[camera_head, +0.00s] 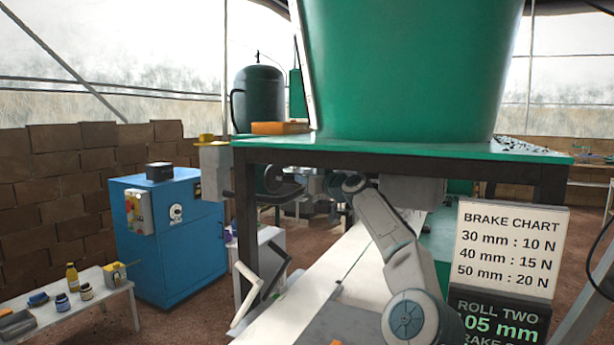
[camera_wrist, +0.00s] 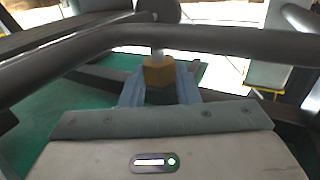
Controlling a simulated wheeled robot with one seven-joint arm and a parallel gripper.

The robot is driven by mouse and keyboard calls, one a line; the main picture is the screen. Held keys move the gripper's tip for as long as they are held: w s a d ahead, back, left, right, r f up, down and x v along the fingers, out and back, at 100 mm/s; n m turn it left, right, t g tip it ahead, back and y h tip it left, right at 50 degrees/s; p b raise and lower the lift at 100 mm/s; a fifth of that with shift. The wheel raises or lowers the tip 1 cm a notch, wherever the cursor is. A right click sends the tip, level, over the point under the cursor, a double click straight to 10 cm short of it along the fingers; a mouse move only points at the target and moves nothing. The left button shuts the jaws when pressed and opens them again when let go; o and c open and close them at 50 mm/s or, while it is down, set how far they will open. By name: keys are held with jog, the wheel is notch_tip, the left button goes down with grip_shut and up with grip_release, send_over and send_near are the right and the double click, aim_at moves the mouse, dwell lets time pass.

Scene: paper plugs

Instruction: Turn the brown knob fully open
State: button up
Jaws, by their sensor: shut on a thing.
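The brown knob (camera_wrist: 158,72) is a small block, tan on top and darker below, under a pale stem in the wrist view. My gripper (camera_wrist: 160,90) has its two blue-grey fingers on either side of the knob and is shut on it. A dark bar crosses in front of the stem. How far the knob is turned cannot be told. In the head view my arm reaches under the green-topped table, and I cannot make out the knob or the fingers there.
Dark bars (camera_wrist: 230,42) run close above my gripper. A green table (camera_head: 350,144) with a large green hopper (camera_head: 410,70) overhangs my arm. A brake chart sign (camera_head: 511,248) stands right of my arm. A blue cabinet (camera_head: 180,245) and a white bench (camera_head: 110,298) are at left.

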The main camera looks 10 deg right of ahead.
jog(key=shift+w+d+r+n+g+y+p, duration=0.15)
jog(key=shift+n+g+y+p, duration=0.65)
jog(key=shift+p, duration=0.9)
jog(key=shift+r+n+g+y+p, duration=0.2)
jog(key=shift+n+g+y+p, duration=0.25)
jog(key=shift+y+p, duration=0.9)
jog(key=shift+f+n+g+y+p, duration=0.35)
jog(key=shift+n+p, duration=0.3)
jog(key=shift+p, duration=1)
jog(key=o, duration=1)
jog(key=shift+c, duration=0.2)
jog(key=h+b, duration=0.1)
jog(key=b, duration=0.2)
jog(key=shift+f+m+b, duration=0.3)
jog(key=shift+m, duration=0.1)
jog(key=m+t+h+b, duration=0.1)
jog(key=b, duration=0.2)
jog(key=shift+t, duration=0.3)
